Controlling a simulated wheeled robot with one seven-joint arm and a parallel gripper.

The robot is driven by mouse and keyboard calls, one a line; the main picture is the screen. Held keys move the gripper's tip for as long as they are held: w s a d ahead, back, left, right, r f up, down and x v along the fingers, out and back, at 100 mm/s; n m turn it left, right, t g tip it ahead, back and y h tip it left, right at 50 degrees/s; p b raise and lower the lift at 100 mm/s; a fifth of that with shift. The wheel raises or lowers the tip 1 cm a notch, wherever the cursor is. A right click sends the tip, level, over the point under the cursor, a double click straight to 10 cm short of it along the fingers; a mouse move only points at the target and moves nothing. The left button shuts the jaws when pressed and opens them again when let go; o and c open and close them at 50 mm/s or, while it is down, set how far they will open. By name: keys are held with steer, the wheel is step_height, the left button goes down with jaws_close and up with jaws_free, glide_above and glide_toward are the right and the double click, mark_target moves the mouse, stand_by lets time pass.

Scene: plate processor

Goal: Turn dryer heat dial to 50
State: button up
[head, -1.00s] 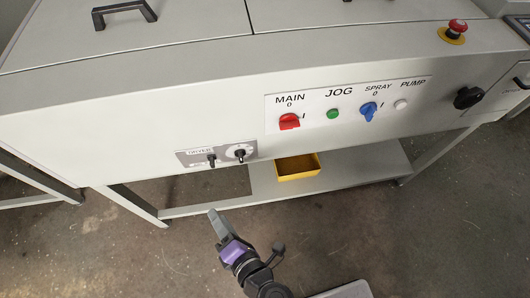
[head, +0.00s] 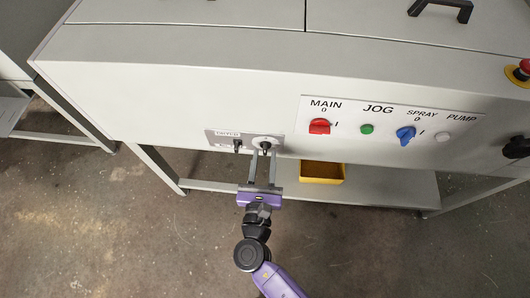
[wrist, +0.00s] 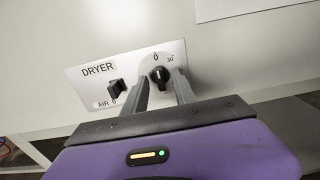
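The dryer panel (wrist: 88,85) is a pale plate on the machine front, labelled DRYER. Its heat dial (wrist: 160,75) is a black knob on a light scale; 0 shows above it and 30° to the upper right. The knob's pointer looks roughly upright, near 0. In the head view the dial (head: 265,144) sits at the panel's right side. My gripper (wrist: 165,70) is open, one finger on each side of the dial. In the head view my gripper (head: 263,155) reaches up to the dial from below. I cannot tell whether the fingers touch the knob.
The black air switch (wrist: 116,90) is just left of my left finger. A white control panel (head: 385,128) with the red main knob (head: 319,126) and blue spray knob (head: 405,133) is to the right. A yellow bin (head: 322,172) stands on the shelf below.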

steer(key=shift+w, duration=0.8)
jaws_close()
